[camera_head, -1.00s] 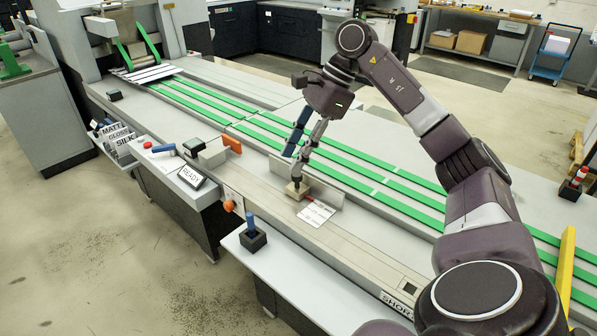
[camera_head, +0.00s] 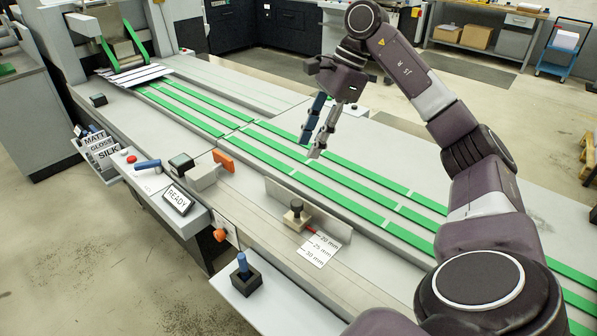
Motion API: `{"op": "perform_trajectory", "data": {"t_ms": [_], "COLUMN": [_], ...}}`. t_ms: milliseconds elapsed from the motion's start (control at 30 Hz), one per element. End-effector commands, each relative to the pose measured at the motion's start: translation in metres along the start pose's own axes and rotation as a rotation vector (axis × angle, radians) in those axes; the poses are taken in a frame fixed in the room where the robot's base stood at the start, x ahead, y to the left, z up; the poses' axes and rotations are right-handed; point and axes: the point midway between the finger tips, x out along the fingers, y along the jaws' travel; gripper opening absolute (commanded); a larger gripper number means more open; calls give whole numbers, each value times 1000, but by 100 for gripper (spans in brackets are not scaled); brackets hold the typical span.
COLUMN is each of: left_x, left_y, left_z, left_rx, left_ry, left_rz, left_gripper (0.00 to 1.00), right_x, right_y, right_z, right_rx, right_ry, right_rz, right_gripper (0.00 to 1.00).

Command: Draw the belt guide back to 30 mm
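The belt guide is an upright grey plate (camera_head: 330,222) standing along the near side of the green belts. My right gripper (camera_head: 310,149) is above the belts, up and beyond the knob, apart from the guide. Its two fingers are apart with nothing between them. My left gripper is out of view.
Green belts (camera_head: 340,176) run diagonally beyond the guide. An orange knob (camera_head: 220,235) and a blue-handled tool (camera_head: 242,262) in a black holder are nearer.

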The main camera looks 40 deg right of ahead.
Motion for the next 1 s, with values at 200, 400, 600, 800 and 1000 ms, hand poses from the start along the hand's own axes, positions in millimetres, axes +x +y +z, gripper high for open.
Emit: {"op": "perform_trajectory", "data": {"t_ms": [200, 400, 600, 800, 1000], "left_x": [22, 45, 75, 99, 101], "left_y": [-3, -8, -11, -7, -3], "left_z": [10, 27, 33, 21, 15], "left_rx": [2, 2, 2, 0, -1], "left_ry": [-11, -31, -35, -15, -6], "left_rz": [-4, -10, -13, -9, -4], "left_gripper": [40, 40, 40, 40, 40], "right_x": [20, 43, 71, 92, 104], "right_y": [1, 2, 3, 4, 5], "right_z": [-8, -18, -29, -38, -39], "right_rx": [0, 0, 0, 0, -1], "right_ry": [0, 0, 0, 0, 2], "right_rz": [0, 0, 0, 0, 3], "right_gripper": [31, 31, 31, 31, 31]}}
